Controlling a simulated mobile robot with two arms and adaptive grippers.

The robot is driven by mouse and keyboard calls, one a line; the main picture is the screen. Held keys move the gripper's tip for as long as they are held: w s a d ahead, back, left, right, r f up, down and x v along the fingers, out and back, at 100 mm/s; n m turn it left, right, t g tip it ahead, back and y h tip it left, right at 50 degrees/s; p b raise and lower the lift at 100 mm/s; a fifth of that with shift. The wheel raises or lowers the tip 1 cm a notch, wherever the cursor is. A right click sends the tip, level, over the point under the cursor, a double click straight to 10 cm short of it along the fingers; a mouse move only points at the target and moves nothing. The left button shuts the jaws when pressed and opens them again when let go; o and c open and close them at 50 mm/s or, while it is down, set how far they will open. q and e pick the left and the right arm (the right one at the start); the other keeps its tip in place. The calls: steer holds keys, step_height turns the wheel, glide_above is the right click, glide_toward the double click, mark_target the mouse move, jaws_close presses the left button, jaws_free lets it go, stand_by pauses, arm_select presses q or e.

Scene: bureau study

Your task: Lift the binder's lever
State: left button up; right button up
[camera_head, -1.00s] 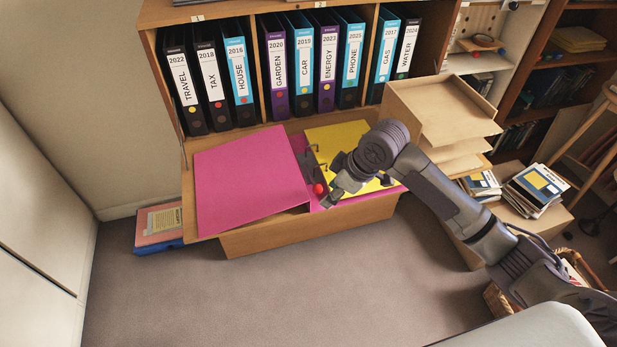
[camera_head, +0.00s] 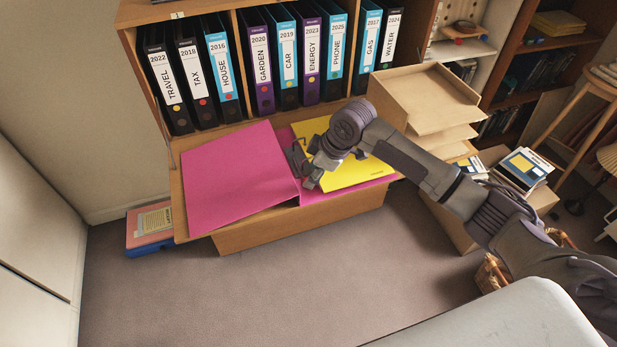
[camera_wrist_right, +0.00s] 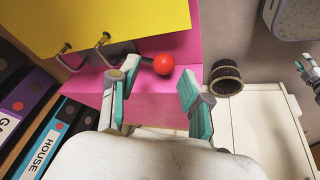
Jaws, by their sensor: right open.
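The pink binder (camera_head: 238,180) lies open on the wooden unit below the shelf, with yellow paper (camera_head: 340,165) on its right half. In the right wrist view its metal rings (camera_wrist_right: 102,40) stand at the paper's edge. The lever's red knob (camera_wrist_right: 164,64) shows there between and just beyond my right gripper's fingertips (camera_wrist_right: 158,80), nearer the left finger. The gripper is open; I see no clear contact. In the head view my right gripper (camera_head: 312,180) is over the ring mechanism and hides the knob. A gripper that looks like my left one (camera_wrist_right: 309,73) is cut by the wrist view's right edge.
Upright labelled binders (camera_head: 262,65) fill the shelf behind. A stacked wooden tray (camera_head: 425,100) stands to the right of the open binder. A flat stack (camera_head: 150,228) lies on the floor at left. The carpet (camera_head: 200,300) in front is clear.

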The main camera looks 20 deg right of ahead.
mark_target(300, 170)
steer(key=shift+x, duration=1.8)
steer(key=shift+s, duration=0.1)
jaws_close()
